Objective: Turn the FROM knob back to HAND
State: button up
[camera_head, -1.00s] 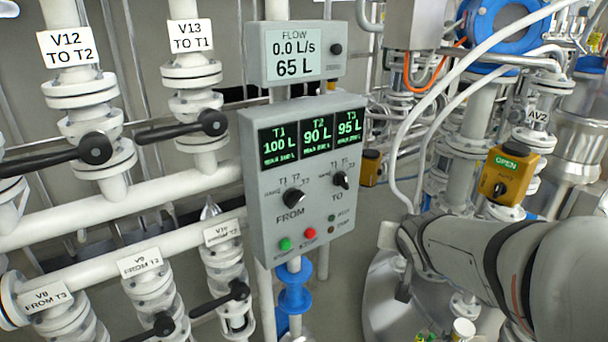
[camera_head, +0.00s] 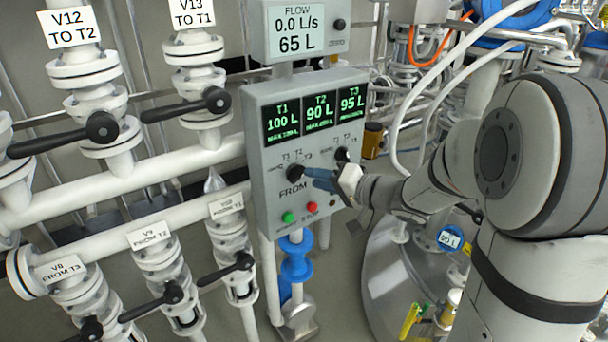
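The grey control box (camera_head: 262,185) stands upright on a post in the middle of the view. Its black FROM knob (camera_head: 295,173) is at the lower left of the panel, with HAND, T1, T2 and T3 marks around it. The knob's exact pointing is hard to read. My gripper (camera_head: 313,178) reaches in from the right, its bluish fingertips at or just in front of the FROM knob. I cannot tell whether they touch it or how far apart they are. The TO knob (camera_head: 342,155) sits just above my gripper, partly hidden.
The panel displays (camera_head: 318,111) read T1 100 L, T2 90 L and T3 95 L. The flow meter (camera_head: 309,31) above reads 0.0 L/s and 65 L. A green button (camera_head: 288,217) and a red button (camera_head: 312,207) sit below the knobs. Valve pipes with black levers (camera_head: 216,100) stand left.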

aim_at(302, 175)
jog(key=shift+x, duration=2.3)
jog(key=shift+c, duration=0.3)
jog(key=shift+d, duration=0.1)
grip_shut()
